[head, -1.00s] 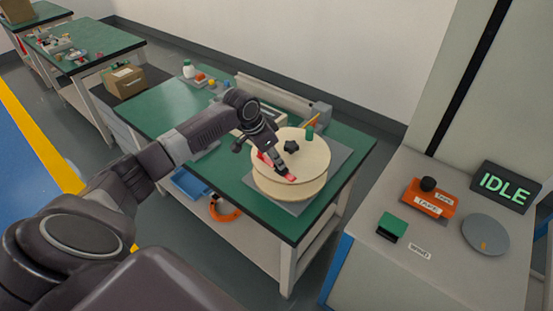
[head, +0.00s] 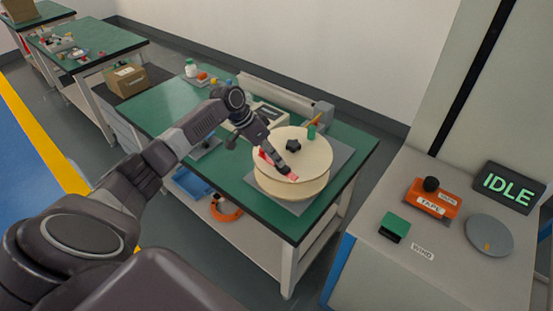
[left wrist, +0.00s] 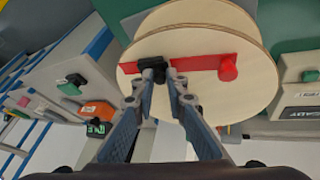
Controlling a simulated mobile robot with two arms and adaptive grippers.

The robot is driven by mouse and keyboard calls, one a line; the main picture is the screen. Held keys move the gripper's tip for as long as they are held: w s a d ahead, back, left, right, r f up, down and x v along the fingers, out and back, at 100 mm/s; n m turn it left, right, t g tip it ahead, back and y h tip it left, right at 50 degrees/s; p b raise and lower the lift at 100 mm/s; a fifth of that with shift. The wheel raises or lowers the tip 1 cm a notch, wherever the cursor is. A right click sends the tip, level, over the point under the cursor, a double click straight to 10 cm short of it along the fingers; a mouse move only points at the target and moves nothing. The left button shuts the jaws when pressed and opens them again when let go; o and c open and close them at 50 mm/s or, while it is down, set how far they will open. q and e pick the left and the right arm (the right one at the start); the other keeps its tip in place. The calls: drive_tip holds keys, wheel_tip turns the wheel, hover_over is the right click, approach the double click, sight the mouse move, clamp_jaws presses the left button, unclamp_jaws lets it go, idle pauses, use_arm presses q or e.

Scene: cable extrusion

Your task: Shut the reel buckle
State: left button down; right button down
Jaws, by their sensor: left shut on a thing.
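The reel (head: 318,160) has pale wooden discs and lies flat on a grey plate on the green table. Its red buckle (head: 293,178) lies across the near left part of the top disc. In the left wrist view the buckle (left wrist: 205,62) is a flat red bar with a round red stud at its right end. My left gripper (head: 284,173) is over the bar, and its fingertips (left wrist: 164,78) are close together on it. A black piece shows by the left fingertip. The fingers hide part of the bar. My right gripper is in neither view.
Small items stand at the table's back left.

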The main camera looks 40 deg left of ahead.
use_arm(q)
drive_tip(key=c, duration=1.9)
unclamp_jaws()
drive_tip(key=shift+f, duration=0.1)
drive_tip(key=shift+c, duration=0.2)
drive_tip(key=v, duration=1.2)
